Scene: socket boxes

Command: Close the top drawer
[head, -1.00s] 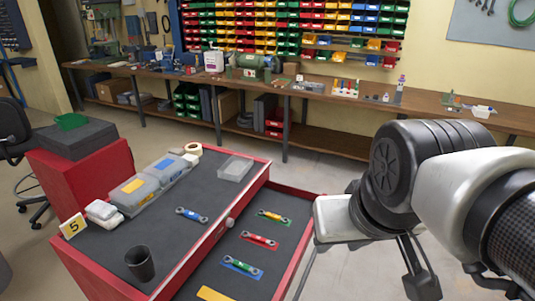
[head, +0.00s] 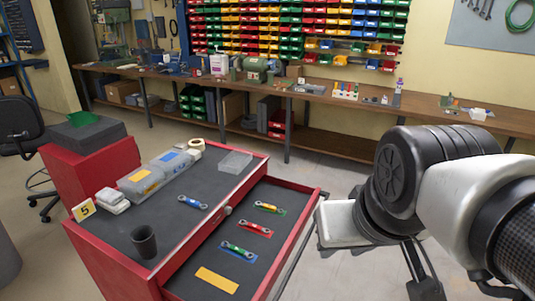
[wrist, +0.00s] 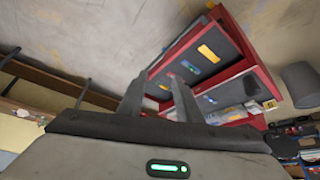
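The top drawer (head: 271,247) of the red tool cart (head: 178,262) is pulled out to the right in the head view. In the head view my arm is right of the drawer front, and the fingers are mostly hidden or unclear. I see no contact with the drawer.
A long workbench (head: 420,104) stands along the back wall. The floor between bench and drawer is clear.

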